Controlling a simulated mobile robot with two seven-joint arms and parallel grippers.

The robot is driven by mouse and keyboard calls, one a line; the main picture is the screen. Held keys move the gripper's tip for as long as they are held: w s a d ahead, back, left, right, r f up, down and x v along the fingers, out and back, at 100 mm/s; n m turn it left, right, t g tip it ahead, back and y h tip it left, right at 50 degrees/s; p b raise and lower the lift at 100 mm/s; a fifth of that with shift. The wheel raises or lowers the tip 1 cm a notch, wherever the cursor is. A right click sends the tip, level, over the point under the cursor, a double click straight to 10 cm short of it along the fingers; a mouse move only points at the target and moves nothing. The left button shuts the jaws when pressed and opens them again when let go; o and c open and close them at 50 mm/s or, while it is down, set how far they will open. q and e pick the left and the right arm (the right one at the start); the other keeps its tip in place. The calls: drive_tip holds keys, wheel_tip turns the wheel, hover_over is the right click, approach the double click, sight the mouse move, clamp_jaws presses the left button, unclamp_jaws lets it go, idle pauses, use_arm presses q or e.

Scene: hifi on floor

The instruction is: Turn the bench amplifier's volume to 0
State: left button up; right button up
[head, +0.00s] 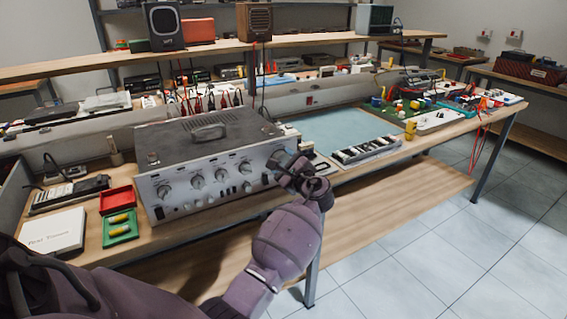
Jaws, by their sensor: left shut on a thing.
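The bench amplifier (205,160) is a grey metal box with a handle on its top. It stands on the wooden bench, and its silver front panel carries several round knobs and small switches. My left arm reaches in from the lower left. My left gripper (284,167) is at the right end of the front panel, shut on a knob there. The fingers and wrist hide that knob, so its pointer and any scale marks cannot be read. My right gripper is not in view.
A red tray (117,200), a green tray (120,229) with yellow items and a white box (54,232) sit left of the amplifier. A blue mat (345,130) and a parts strip (366,149) lie to its right. The floor in front of the bench is clear.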

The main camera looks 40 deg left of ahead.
use_arm(q)
drive_tip(key=n, duration=0.4)
drive_tip(key=n+b, duration=0.1)
drive_tip(key=n, duration=0.1)
drive_tip(key=shift+f, duration=0.25)
drive_tip(key=n+b, duration=0.1)
drive_tip(key=n, duration=0.2)
drive_tip(key=shift+n, duration=0.3)
drive_tip(key=shift+n+b, duration=0.35)
drive_tip(key=shift+n, duration=0.85)
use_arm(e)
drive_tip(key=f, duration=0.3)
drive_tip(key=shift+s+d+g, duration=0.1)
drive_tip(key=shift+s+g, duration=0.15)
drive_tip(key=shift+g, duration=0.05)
use_arm(q)
drive_tip(key=shift+r+n, duration=0.1)
drive_tip(key=shift+n, duration=0.2)
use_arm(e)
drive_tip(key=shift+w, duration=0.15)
use_arm(q)
drive_tip(key=o, duration=0.9)
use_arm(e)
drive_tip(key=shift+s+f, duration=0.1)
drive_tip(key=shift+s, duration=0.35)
